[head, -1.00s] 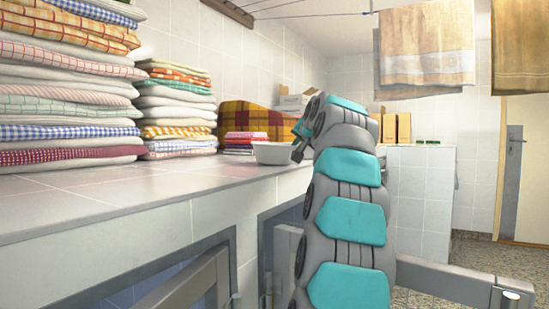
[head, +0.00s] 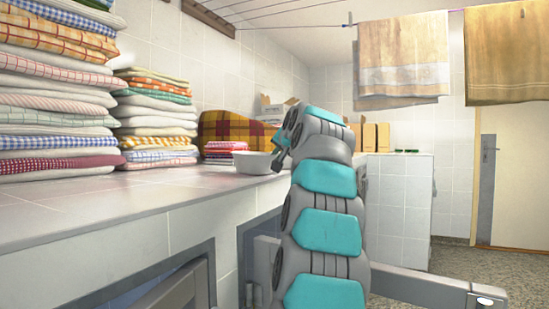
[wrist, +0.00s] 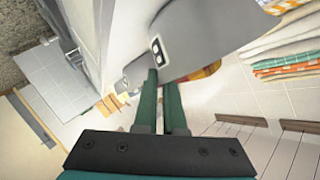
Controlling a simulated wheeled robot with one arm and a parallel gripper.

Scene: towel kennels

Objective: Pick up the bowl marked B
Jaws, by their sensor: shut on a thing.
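A pale bowl (head: 258,163) is at the front edge of the tiled counter, in front of a small folded stack. My gripper (head: 281,158) reaches its right side, and my arm hides part of it. In the wrist view the bowl (wrist: 205,38) looks grey and lies at the fingertips of my gripper (wrist: 161,80), which is shut on its rim. A small black-and-white mark shows on its side, too small to read surely as a letter. I cannot tell whether the bowl touches the counter.
Tall stacks of folded towels (head: 55,95) and (head: 155,120) stand on the counter (head: 110,205) at left. A small red-topped stack (head: 225,152) and a plaid bundle (head: 235,130) lie behind the bowl. Towels (head: 403,58) hang at upper right. Kennel doors are below the counter.

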